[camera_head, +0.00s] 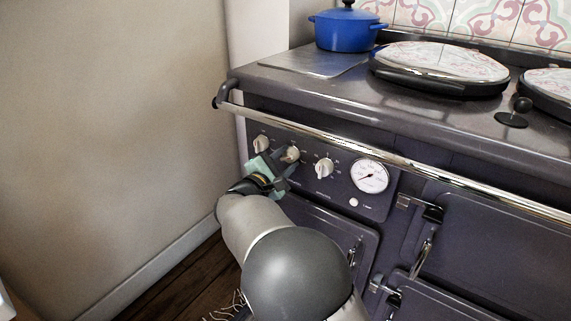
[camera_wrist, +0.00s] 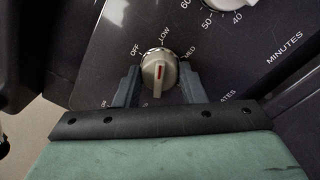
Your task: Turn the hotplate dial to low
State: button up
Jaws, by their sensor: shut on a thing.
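The hotplate dial (camera_wrist: 158,72) is a pale metal knob with a red line, on a dark panel marked OFF, LOW and MED. In the wrist view its red line runs nearly upright, roughly in line with LOW. My gripper (camera_wrist: 157,88) has one finger on each side of the knob and is shut on it. In the head view my gripper (camera_head: 284,165) is at the middle dial (camera_head: 292,154) of the stove panel and partly hides it.
Other dials stand left (camera_head: 261,143) and right (camera_head: 323,168), with a round gauge (camera_head: 370,176) beyond. A chrome rail (camera_head: 370,144) runs above the panel. A blue pot (camera_head: 346,29) stands on the stove top. A wall (camera_head: 110,130) is at left.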

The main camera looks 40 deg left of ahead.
dwell(0.3)
jog(key=o, duration=1)
jog(key=s+p, duration=0.1)
jog(key=s, duration=0.4)
jog(key=s+p, duration=0.1)
jog(key=s, duration=0.5)
jog(key=s+f+p, duration=0.1)
jog(key=s, duration=0.5)
jog(key=shift+s+d+p, duration=0.25)
jog(key=shift+d+p, duration=0.05)
jog(key=shift+d, duration=0.1)
